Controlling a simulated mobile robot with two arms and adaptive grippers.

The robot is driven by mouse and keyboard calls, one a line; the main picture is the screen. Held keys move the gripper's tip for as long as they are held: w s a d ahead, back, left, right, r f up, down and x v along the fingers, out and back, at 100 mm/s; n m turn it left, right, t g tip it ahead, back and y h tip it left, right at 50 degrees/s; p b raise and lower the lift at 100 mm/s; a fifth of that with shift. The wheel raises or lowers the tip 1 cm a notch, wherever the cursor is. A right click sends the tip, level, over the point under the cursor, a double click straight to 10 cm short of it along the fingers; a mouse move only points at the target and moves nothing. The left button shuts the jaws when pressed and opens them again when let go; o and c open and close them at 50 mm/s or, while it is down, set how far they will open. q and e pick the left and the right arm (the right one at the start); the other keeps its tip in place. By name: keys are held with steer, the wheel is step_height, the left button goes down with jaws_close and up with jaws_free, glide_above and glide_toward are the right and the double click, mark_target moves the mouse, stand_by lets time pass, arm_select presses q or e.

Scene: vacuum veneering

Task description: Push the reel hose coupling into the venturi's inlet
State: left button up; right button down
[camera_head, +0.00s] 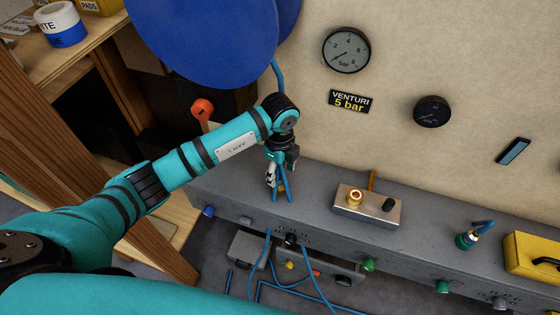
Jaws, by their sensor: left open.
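The reel hose (277,72) is blue and comes down from a large blue reel (205,35) at the top, then passes behind my left arm. My left gripper (279,178) is open above the grey bench ledge. Blue hose pieces and a small yellowish part show at and below its fingers; I cannot tell whether that part is the coupling. The likely venturi is a small metal block (350,212) on the ledge to the right of the gripper, with a brass fitting (355,197) and a black knob on top. The gripper is apart from the block. My right gripper is not in view.
A wall gauge (346,50) hangs above a "VENTURI 5 bar" sign (349,101), with a dark gauge (432,110) to the right. A green-blue fitting (467,239) and yellow case (533,254) stand on the ledge (430,220) at right. Blue hoses (290,287) lie below.

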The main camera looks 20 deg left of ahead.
mark_target(280, 175)
arm_select(q)
step_height(280, 175, down, 2)
steer(key=shift+f, duration=0.9)
steer(key=c, duration=1.1)
steer(key=o, duration=0.5)
jaws_close()
steer(key=shift+r+p, duration=0.2)
steer(key=shift+p, duration=0.2)
